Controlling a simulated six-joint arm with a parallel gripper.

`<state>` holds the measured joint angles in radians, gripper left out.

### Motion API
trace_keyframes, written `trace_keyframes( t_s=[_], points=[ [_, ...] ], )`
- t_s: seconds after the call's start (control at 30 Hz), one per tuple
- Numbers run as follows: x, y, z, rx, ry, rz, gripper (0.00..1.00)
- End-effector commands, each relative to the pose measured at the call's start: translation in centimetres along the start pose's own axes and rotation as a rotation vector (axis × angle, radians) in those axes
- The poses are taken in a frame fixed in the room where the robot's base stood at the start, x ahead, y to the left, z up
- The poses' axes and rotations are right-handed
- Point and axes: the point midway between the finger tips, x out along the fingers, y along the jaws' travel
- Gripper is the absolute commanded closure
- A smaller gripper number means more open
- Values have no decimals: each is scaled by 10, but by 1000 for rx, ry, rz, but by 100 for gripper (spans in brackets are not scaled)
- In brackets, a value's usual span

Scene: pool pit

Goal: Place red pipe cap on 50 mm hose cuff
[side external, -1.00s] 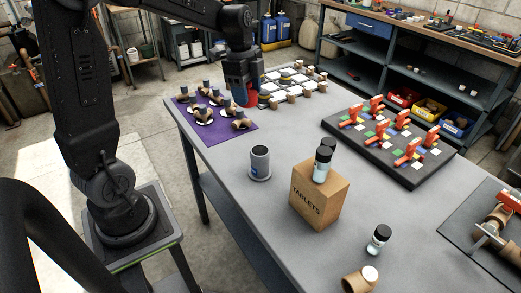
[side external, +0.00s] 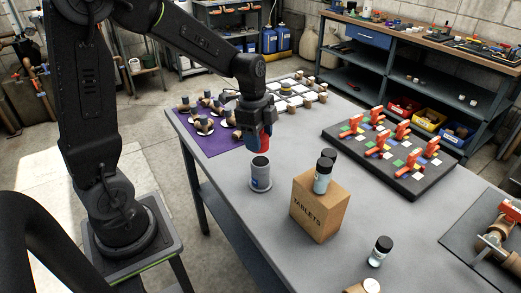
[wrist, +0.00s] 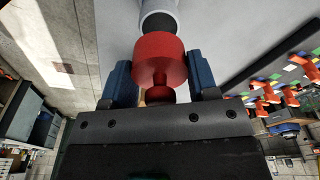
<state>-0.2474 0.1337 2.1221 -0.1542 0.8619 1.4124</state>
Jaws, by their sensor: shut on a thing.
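My gripper (side external: 257,142) is shut on the red pipe cap (wrist: 160,60), which sits between the two blue fingers in the wrist view. In the side view the cap (side external: 265,145) shows as a small red patch at the fingers. The 50 mm hose cuff (side external: 260,175) is a grey upright cylinder with a dark open top and a flanged foot on the table. The cap is held above the cuff, close to its rim. In the wrist view the cuff (wrist: 158,22) shows just beyond the cap, partly hidden by it. I cannot tell whether they touch.
A purple mat (side external: 225,143) with several brown fittings lies behind left. A black board (side external: 385,155) with red valves is at the right. Another bottle (side external: 380,251) stands in front.

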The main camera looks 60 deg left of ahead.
Motion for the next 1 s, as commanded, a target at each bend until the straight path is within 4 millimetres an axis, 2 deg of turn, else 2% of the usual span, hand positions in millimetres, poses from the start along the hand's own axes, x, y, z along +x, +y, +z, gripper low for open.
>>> trace_keyframes(
  t_s=[0.13, 0.3, 0.4, 0.8, 0.83, 1.0],
  points=[
    [9, 0, -4, -2, 0, 1, 69],
    [34, 0, 0, -1, -1, 3, 69],
    [42, 0, 1, -1, -1, 1, 69],
    [46, -1, 1, -1, 0, -1, 69],
    [46, -1, 1, -1, 0, -2, 44],
    [46, -1, 1, -1, 0, -2, 28]
  ],
)
